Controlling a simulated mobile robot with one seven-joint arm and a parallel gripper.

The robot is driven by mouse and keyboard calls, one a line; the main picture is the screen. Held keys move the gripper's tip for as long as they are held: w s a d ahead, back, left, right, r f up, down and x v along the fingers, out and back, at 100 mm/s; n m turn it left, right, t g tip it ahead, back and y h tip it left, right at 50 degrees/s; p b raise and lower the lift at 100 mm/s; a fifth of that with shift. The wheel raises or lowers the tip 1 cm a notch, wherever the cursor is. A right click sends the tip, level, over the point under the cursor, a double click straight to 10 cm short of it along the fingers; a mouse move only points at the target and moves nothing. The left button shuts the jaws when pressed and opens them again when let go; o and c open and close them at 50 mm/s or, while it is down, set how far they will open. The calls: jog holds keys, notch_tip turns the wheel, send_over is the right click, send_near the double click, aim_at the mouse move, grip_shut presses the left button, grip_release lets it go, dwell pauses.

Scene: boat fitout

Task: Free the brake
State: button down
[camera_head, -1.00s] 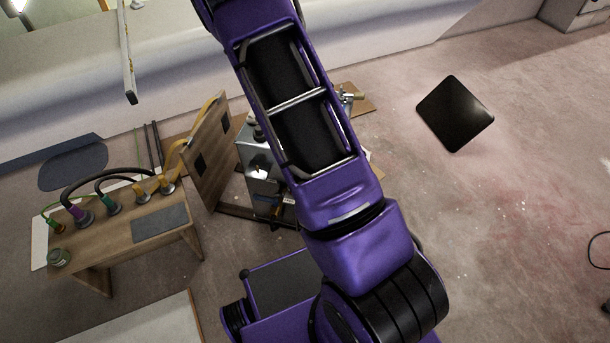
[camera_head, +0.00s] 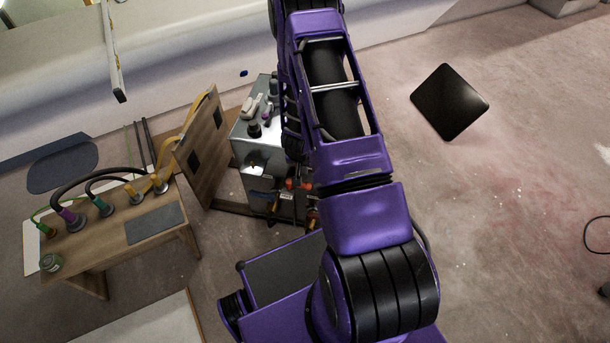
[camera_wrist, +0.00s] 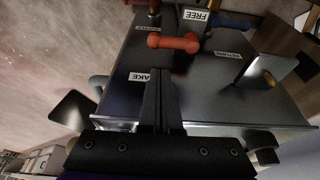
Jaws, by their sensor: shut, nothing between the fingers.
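In the wrist view my gripper (camera_wrist: 161,75) is shut and empty, its fingers pointing at the grey metal box (camera_wrist: 115,98). A red-orange handle (camera_wrist: 172,42) lies crosswise on the box just beyond the fingertips; I cannot tell whether they touch it. A label ending in "AKE" (camera_wrist: 142,77) is beside the fingers, and a "FREE" label (camera_wrist: 195,15) is near the top edge. In the head view the box (camera_head: 250,130) stands left of my arm, with red-orange fittings (camera_head: 290,184) low on its front. My gripper is hidden there.
A brass-coloured part with a flat plate (camera_wrist: 268,68) juts out right of the handle. In the head view, a wooden bench (camera_head: 80,255) with hoses and an upright wooden board (camera_head: 202,150) stand to the left. A dark square panel (camera_head: 450,102) is at right, with open floor around it.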

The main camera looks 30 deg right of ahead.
jog(key=b+x, duration=0.1)
jog(key=x, duration=0.8)
jog(key=shift+f+b, duration=0.35)
jog(key=shift+b, duration=0.05)
